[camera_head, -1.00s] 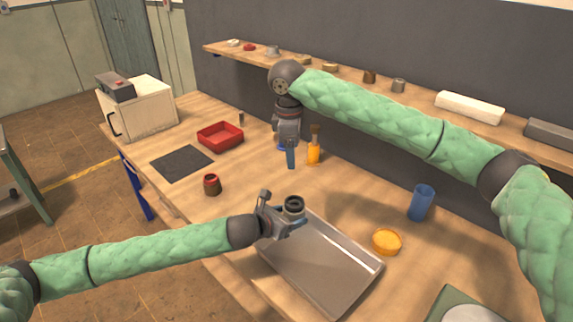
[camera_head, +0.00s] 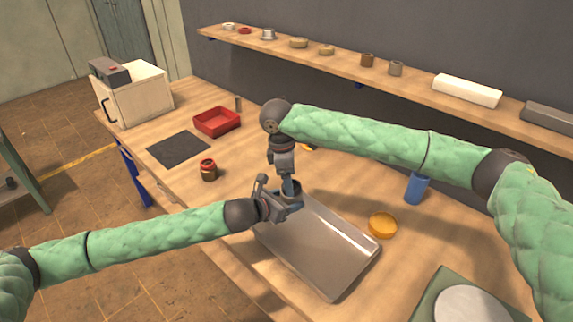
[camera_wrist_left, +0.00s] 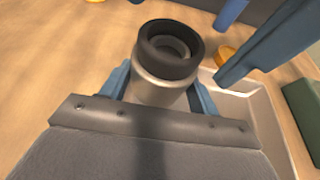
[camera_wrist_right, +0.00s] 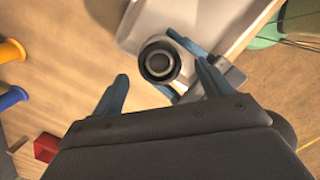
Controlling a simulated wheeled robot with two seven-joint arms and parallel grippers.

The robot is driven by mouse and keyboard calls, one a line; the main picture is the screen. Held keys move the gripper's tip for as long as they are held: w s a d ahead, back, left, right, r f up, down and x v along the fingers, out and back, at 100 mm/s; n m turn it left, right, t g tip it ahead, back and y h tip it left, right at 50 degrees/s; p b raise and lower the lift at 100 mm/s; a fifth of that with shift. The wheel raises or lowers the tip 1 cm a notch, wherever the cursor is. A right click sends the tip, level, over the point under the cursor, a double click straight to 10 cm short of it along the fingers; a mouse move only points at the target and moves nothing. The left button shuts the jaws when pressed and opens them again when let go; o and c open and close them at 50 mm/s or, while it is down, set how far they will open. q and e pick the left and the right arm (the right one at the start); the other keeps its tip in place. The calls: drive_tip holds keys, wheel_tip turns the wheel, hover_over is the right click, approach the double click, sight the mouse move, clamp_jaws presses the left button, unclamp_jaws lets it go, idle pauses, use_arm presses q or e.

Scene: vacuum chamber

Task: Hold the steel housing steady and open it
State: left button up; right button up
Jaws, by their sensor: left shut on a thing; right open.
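The steel housing (camera_wrist_left: 155,90) is a short metal cylinder with a dark ring-shaped top (camera_wrist_left: 170,48). My left gripper (camera_head: 288,206) is shut on its side and holds it upright near the back left end of the metal tray (camera_head: 315,250). In the left wrist view its blue fingers lie on both sides of the housing. My right gripper (camera_wrist_right: 165,85) is open, close above and beside the housing. In the right wrist view the dark top (camera_wrist_right: 159,63) shows between and beyond its fingers, nearer one finger. In the head view the right gripper partly hides the housing.
A red jar (camera_head: 208,170), a dark mat (camera_head: 178,148) and a red bin (camera_head: 217,122) are on the left. A shelf (camera_head: 410,88) runs along the back.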

drive_tip(key=shift+d+f, duration=0.2)
drive_tip(key=shift+f, duration=0.9)
drive_tip(key=shift+c, duration=0.2)
drive_tip(key=c, duration=1.2)
drive_tip(key=shift+o, duration=0.2)
drive_tip(key=shift+r, duration=0.3)
drive_tip(key=shift+r, duration=0.7)
drive_tip(key=shift+r, duration=0.2)
